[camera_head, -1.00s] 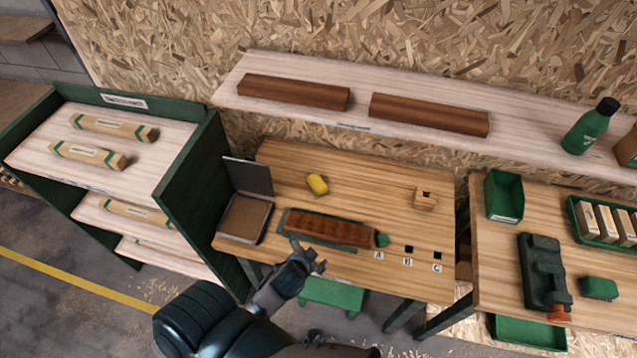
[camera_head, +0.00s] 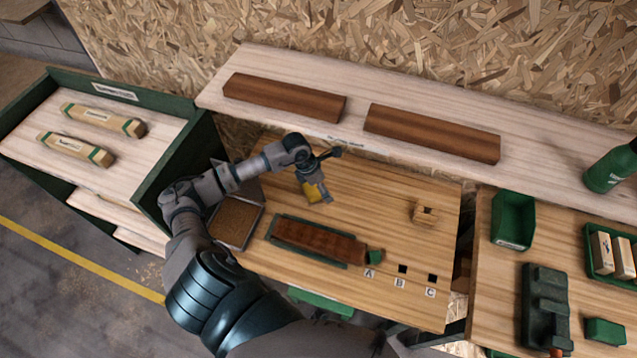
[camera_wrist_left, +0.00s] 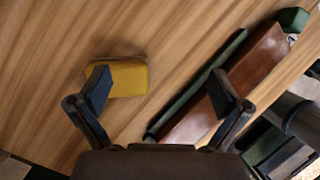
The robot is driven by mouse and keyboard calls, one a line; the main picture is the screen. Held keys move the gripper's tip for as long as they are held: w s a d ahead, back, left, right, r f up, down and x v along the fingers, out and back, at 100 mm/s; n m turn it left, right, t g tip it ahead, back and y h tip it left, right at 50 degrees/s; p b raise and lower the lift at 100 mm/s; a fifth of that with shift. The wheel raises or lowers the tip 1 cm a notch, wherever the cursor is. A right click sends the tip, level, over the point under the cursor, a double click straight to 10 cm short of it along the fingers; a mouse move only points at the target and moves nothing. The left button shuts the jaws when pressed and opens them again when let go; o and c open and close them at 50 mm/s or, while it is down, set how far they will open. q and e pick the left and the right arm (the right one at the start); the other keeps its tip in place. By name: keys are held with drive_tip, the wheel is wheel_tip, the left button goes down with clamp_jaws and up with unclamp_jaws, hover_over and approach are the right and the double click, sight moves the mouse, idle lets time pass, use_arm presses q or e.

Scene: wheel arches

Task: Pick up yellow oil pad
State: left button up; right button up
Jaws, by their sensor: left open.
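The yellow oil pad (camera_head: 313,193) lies on the wooden workbench (camera_head: 380,220), partly hidden by my left gripper (camera_head: 321,176) in the head view. In the left wrist view the pad (camera_wrist_left: 128,78) shows between the fingers of the open left gripper (camera_wrist_left: 160,92), nearer the left finger, which covers its left edge. The right finger is well apart from the pad, in front of the brown wooden block. The left gripper holds nothing. My right gripper is not in view.
A brown wooden block (camera_head: 315,241) sits in a green holder, front of the pad. An open box (camera_head: 236,222) stands left of it. A small wooden block (camera_head: 426,212) and holes marked A, B and C are to the right. A shelf with dark boards (camera_head: 430,133) runs behind.

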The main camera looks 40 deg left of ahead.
sight(307, 187)
use_arm(q)
drive_tip(key=a+y, duration=0.1)
drive_tip(key=a, duration=0.2)
drive_tip(key=a+g+y, duration=0.1)
drive_tip(key=a, duration=0.2)
drive_tip(key=shift+s+a+f+y, duration=0.1)
drive_tip(key=shift+a+f+y, duration=0.1)
drive_tip(key=shift+a+y, duration=0.1)
drive_tip(key=f, duration=0.1)
drive_tip(key=d+f+p, duration=0.1)
drive_tip(key=f, duration=0.1)
drive_tip(key=w+f, duration=0.1)
drive_tip(key=f, duration=0.1)
drive_tip(key=shift+d+f+p, duration=0.25)
drive_tip(key=shift+p, duration=0.05)
drive_tip(key=shift+a+f, duration=0.1)
drive_tip(key=shift+f, duration=0.4)
drive_tip(key=shift+c, duration=0.3)
